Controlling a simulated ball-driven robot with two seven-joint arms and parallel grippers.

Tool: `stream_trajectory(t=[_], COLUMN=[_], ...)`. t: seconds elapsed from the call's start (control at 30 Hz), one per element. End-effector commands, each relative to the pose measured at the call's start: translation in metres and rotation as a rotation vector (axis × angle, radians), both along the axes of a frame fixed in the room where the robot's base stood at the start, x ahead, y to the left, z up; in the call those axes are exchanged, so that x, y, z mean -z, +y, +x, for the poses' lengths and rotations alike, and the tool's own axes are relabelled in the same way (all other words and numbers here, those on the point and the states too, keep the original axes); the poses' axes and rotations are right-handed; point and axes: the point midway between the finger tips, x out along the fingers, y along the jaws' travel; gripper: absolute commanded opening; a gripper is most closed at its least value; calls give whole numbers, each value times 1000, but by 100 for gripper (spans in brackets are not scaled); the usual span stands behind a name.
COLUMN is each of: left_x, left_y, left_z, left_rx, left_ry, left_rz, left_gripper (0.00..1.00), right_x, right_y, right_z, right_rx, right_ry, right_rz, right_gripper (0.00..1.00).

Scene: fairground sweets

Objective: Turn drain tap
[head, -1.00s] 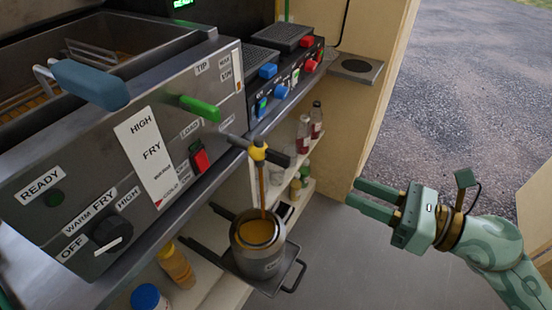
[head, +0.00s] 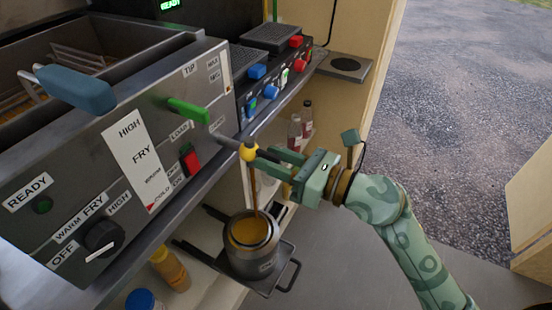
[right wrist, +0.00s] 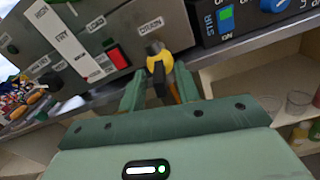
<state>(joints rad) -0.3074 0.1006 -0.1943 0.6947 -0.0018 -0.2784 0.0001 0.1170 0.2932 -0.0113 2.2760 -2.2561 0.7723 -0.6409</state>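The drain tap (head: 249,151) has a yellow body on a grey pipe at the fryer's front. It also shows in the right wrist view (right wrist: 158,57), with its black lever (right wrist: 159,78) pointing toward my palm. A brown-orange stream runs from the tap down into a metal pot (head: 262,262) holding amber liquid. My right gripper (head: 262,158) is at the tap. In the right wrist view its fingers (right wrist: 159,73) stand open on both sides of the lever, with gaps visible. In the head view my gripper hides the lever. My left gripper is not in view.
The fryer (head: 75,170) with its blue-handled basket (head: 75,88) is at left. A green lever (head: 188,110) and red switch (head: 189,160) are close to the tap. The pot stands on a dark tray (head: 284,277). Bottles (head: 295,130) stand on a shelf behind my gripper.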

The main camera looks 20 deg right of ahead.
Motion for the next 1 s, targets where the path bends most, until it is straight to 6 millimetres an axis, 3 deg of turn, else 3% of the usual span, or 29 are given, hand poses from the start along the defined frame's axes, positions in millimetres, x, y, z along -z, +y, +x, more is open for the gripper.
stream_trajectory(t=[0.07,0.2,0.47,0.63,0.93,1.0], left_x=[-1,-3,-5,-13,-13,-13], left_y=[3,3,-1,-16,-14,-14], left_z=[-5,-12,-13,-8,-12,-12], left_rx=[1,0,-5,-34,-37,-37], left_ry=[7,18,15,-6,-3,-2], left_rz=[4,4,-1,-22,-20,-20], left_gripper=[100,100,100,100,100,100], right_x=[0,0,-2,-4,0,0], right_y=[0,0,0,-1,0,0], right_z=[0,0,-1,-1,0,0], right_rx=[0,0,-1,0,1,1], right_ry=[0,0,-11,-111,-132,-132], right_rz=[0,0,-14,-144,-167,-167], right_gripper=[33,0,0,0,0,28])
